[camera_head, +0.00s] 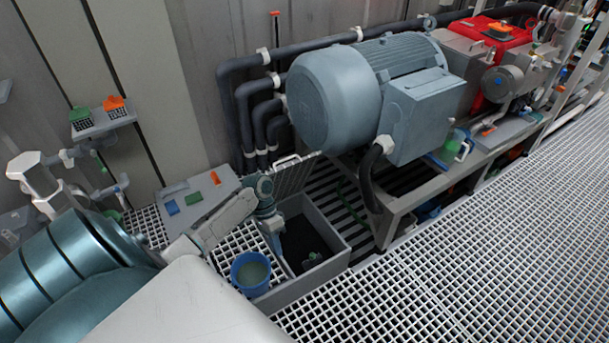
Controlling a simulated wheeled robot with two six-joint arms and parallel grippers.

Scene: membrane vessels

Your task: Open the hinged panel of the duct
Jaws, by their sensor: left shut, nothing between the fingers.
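The duct (336,262) is a grey rectangular box set in the floor, with a dark interior. A slatted panel (292,174) with a pale handle along its top edge stands raised at the duct's back edge, so the duct's top is uncovered there. My left arm reaches in from the lower left, and my left gripper (278,246) points down over the duct's left side, in front of and below the panel. It is shut and empty; its fingertips are small and hard to make out. My right gripper is not in view.
A blue bucket (250,272) stands on grating at the duct's near left. A large grey motor (340,92) on a frame is at the right rear. A grey board (198,198) with small coloured blocks lies behind my arm. Open grating (450,265) spreads at right.

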